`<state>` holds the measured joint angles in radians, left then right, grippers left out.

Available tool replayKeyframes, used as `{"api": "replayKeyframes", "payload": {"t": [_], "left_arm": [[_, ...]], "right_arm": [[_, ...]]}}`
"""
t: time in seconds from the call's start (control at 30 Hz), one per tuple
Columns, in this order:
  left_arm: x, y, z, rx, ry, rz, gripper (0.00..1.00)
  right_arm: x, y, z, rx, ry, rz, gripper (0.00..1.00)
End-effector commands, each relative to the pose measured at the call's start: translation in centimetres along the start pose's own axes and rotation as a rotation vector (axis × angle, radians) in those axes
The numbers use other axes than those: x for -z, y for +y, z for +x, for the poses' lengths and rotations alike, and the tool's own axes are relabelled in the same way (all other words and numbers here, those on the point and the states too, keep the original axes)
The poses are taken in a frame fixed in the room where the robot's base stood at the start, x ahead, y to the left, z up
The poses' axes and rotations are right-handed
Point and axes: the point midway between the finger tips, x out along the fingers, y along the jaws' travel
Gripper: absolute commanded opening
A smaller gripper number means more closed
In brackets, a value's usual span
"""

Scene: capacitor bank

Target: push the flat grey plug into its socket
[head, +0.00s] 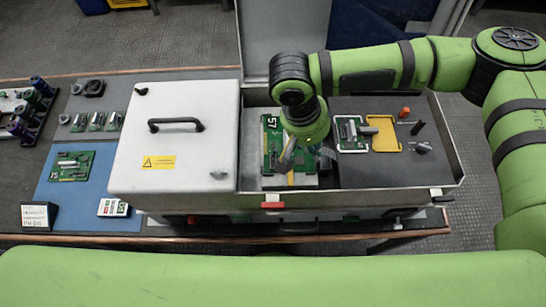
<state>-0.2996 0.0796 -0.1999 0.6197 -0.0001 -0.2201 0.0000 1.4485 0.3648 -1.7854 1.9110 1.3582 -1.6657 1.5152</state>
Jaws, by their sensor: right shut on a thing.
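My right gripper (287,158) comes down from the right arm over the open bay of the metal case. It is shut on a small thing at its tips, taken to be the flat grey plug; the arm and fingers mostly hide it. Below it lies a green circuit board (271,144) marked 57, with a pale lower edge. The socket cannot be made out under the gripper. A grey ribbon-like part (326,158) shows just right of the gripper. My left gripper is not in view.
A white lid (190,102) with a black handle covers the case's left part. Right of the bay, a dark panel holds a white-framed board (352,134), a yellow frame (383,133) and small knobs. A blue mat (80,185) with another board lies left.

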Motion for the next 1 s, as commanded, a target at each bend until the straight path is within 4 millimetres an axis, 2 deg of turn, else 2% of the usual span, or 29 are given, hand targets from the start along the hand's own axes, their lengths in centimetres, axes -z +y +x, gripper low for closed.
{"api": "replayKeyframes", "payload": {"t": [1.0], "left_arm": [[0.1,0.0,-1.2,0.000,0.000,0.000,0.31]], "right_arm": [[0.2,-4.9,-1.6,0.001,-0.001,-0.001,0.00]]}}
